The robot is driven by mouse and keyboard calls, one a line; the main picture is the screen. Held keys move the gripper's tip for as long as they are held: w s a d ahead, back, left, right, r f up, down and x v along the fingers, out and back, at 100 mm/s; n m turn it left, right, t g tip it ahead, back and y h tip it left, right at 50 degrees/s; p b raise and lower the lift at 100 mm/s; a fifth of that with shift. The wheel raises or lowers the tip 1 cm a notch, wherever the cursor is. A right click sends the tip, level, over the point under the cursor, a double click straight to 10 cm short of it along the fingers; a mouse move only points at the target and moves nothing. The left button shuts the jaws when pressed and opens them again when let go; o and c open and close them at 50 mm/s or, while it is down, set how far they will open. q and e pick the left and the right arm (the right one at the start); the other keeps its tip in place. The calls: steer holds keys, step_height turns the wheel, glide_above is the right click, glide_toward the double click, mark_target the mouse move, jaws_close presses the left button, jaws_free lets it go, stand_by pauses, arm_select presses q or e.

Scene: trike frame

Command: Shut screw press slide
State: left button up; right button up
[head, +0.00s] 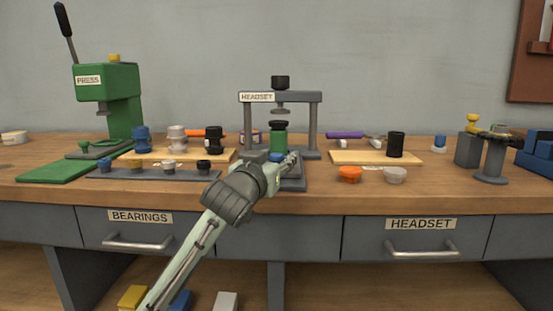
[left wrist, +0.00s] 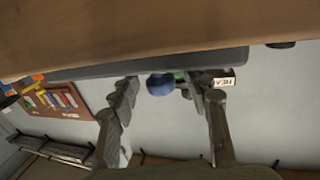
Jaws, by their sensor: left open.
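The screw press (head: 313,125) is a grey frame marked HEADSET, with a black-topped screw above a dark green cylinder (head: 278,138). Its grey base with the slide (head: 292,184) reaches toward the table's front edge, partly hidden by my left gripper. A blue knob (head: 277,156) shows at the front of the slide, below the green cylinder. My left gripper (head: 284,163) is in front of the press at the knob. In the left wrist view my left gripper (left wrist: 165,98) is open, and the blue knob (left wrist: 160,84) appears between its fingers. I cannot tell whether they touch. My right gripper is not in view.
A green lever press (head: 108,90) stands at the left. A wooden board with several cups (head: 177,138) and a grey strip (head: 135,174) lie beside my arm.

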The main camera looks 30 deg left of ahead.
arm_select(q)
steer(key=v, duration=0.7)
steer(key=shift+s, duration=0.1)
